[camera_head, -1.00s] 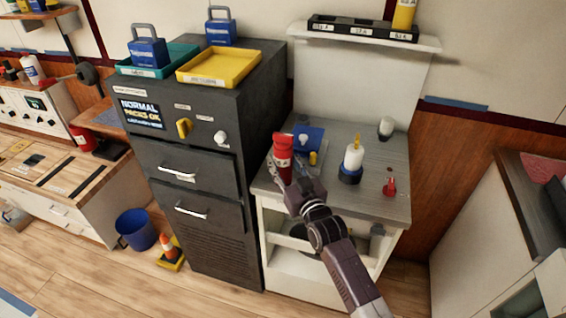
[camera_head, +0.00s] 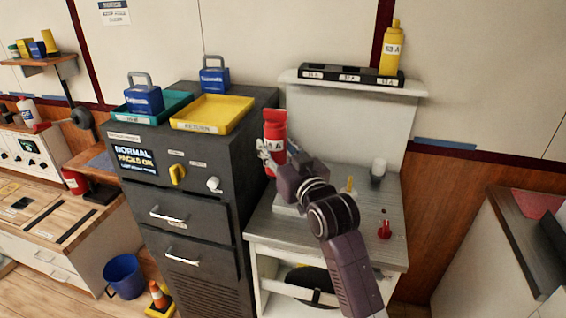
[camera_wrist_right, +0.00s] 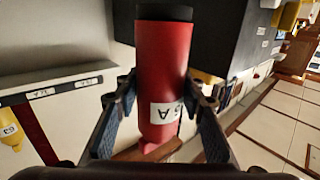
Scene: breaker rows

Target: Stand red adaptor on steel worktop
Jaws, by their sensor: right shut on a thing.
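The red adaptor (camera_head: 274,128) is a red cylinder, held roughly upright in the head view. My right gripper (camera_head: 271,152) is shut around it, above the left side of the worktop and beside the dark cabinet. In the right wrist view the adaptor (camera_wrist_right: 163,65) sits between both fingers (camera_wrist_right: 162,95), with a dark end and a white label partly readable as "A". The grey steel worktop (camera_head: 392,205) lies below and to the right; my arm hides part of it. My left gripper is not in view.
The dark cabinet (camera_head: 195,150) bears a yellow tray (camera_head: 240,122).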

